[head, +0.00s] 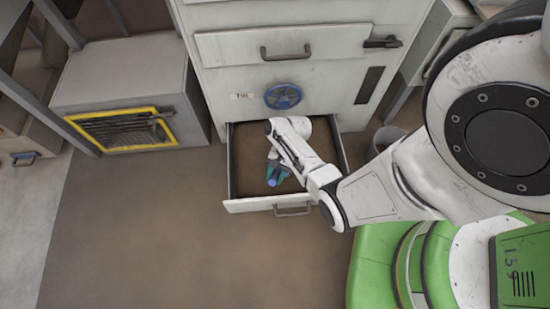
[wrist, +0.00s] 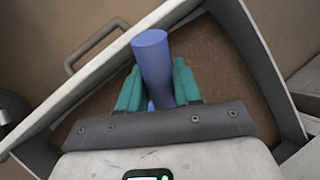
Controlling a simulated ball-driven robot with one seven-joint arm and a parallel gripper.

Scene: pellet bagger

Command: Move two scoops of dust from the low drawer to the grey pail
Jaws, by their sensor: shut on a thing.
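The low drawer (head: 248,205) is pulled open and holds brown dust (head: 247,150). My gripper (head: 278,172) is over the drawer, near its front half. In the wrist view my gripper (wrist: 158,85) has its teal fingers shut on a blue handle (wrist: 151,52), which seems to belong to a scoop. The blue handle also shows in the head view (head: 272,182). The scoop's bowl is hidden, so I cannot tell whether it holds dust or touches it. The grey pail (head: 387,138) stands on the floor right of the drawer, partly hidden by my arm.
The cabinet front (head: 330,90) rises behind the drawer, with a blue handwheel (head: 283,96) and a shut upper drawer (head: 300,48). A grey box with a yellow-framed grille (head: 122,130) stands left. The floor in front and left of the drawer is clear.

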